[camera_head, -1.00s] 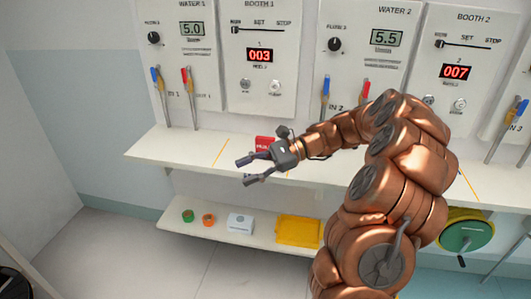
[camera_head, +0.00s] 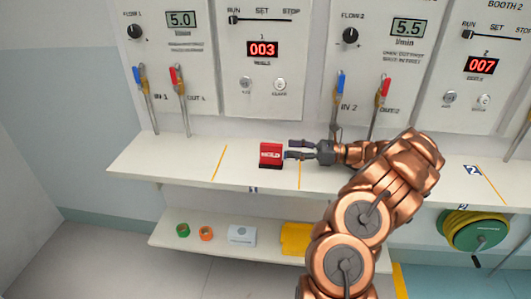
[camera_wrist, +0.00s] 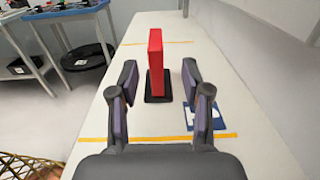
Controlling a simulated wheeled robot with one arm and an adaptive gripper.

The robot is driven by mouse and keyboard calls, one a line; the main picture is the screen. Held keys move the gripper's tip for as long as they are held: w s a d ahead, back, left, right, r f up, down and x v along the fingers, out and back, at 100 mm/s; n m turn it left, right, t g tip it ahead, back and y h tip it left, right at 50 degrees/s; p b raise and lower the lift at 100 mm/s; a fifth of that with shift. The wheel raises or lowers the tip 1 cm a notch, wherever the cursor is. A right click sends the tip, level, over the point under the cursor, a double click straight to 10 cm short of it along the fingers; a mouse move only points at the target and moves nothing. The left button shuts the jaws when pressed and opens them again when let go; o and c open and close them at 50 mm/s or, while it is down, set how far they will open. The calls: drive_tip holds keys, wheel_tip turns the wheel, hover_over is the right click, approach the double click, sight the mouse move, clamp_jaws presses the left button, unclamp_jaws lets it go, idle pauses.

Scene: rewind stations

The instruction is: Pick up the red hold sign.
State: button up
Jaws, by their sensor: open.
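The red hold sign (camera_head: 270,153) stands upright on a dark base on the upper shelf (camera_head: 210,160), between two yellow lines. My gripper (camera_head: 289,150) is just to its right in the head view, pointing left at it. In the wrist view the sign (camera_wrist: 155,60) shows edge-on, straight ahead and centred between the fingers. My gripper (camera_wrist: 160,88) is open there, with a finger on each side of the line to the sign. The fingertips are near the sign's base and do not visibly touch the sign.
Blue and red valve levers (camera_head: 341,95) hang over the shelf's back. A lower shelf (camera_head: 215,250) holds a green roll (camera_head: 183,230), an orange roll (camera_head: 206,233), a white box (camera_head: 241,236) and a yellow item (camera_head: 296,238). A green reel (camera_head: 474,232) hangs at right.

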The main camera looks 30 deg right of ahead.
sight(271, 144)
drive_tip(key=x, duration=0.4)
drive_tip(key=p+x, duration=0.1)
drive_tip(key=x, duration=0.2)
drive_tip(key=shift+a+r, duration=0.2)
drive_tip(key=shift+a, duration=0.25)
drive_tip(key=shift+c, duration=0.3)
clamp_jaws()
